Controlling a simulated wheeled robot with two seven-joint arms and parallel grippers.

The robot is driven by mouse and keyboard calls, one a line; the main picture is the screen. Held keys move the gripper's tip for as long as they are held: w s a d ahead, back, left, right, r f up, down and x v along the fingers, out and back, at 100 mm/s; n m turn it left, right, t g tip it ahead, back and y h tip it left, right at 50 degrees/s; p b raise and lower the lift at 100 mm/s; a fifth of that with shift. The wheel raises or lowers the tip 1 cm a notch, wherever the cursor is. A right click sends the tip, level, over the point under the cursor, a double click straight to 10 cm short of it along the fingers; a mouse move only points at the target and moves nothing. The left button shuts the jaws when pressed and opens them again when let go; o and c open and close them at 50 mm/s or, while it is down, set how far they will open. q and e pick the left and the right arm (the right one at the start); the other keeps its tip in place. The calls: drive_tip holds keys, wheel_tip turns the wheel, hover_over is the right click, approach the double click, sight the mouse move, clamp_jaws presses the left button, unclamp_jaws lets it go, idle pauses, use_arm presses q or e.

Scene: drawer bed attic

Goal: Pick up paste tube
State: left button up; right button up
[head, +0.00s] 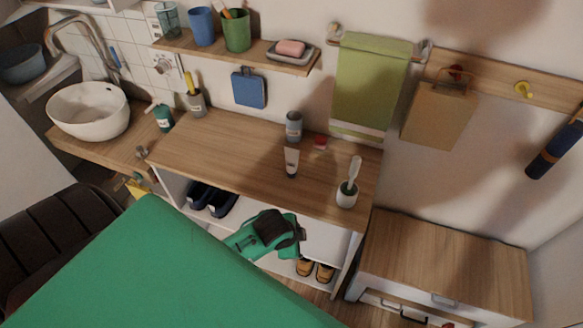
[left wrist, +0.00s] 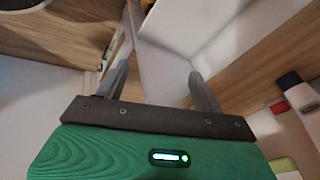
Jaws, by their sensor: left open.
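The paste tube (head: 291,161) is white with a dark cap. It stands cap-down on the wooden counter (head: 230,150) in the head view. At the right of the left wrist view, a white body with a dark end (left wrist: 300,95) looks like the tube. My left gripper (head: 292,233) is in front of and below the counter's front edge, apart from the tube. In the left wrist view its two fingers (left wrist: 157,72) are spread with nothing between them. My right gripper is not in view.
A grey-blue can (head: 293,127) stands behind the tube, with a small red item (head: 320,142) to the right. A white cup with a brush (head: 347,192) is near the counter's right end. Dark shoes (head: 212,200) lie on the shelf below. The counter's left part is clear.

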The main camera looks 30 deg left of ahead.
use_arm(q)
wheel_tip(320, 180, up, 8)
drive_tip(key=w+m, duration=0.3)
drive_tip(key=m, duration=0.2)
drive_tip(key=m+t+y, duration=0.2)
drive_tip(key=m, duration=1.6)
approach(291, 155)
drive_tip(key=x, duration=0.3)
drive_tip(key=d+x, duration=0.1)
drive_tip(key=x, duration=0.1)
drive_tip(key=shift+w+f+p, duration=0.1)
drive_tip(key=shift+f+p, duration=0.15)
drive_tip(key=shift+p, duration=0.1)
drive_tip(key=shift+a+p+x, duration=0.25)
drive_tip(key=shift+p+x, duration=0.2)
drive_tip(key=shift+x, duration=0.75)
drive_tip(key=shift+a+p+x, duration=0.25)
drive_tip(key=shift+p+x, duration=0.2)
drive_tip(key=shift+x, duration=0.7)
drive_tip(key=shift+w+f, duration=0.25)
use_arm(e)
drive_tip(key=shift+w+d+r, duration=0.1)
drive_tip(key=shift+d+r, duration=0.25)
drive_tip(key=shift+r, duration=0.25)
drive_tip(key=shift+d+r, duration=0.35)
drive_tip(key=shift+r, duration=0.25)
use_arm(q)
drive_tip(key=c, duration=1.4)
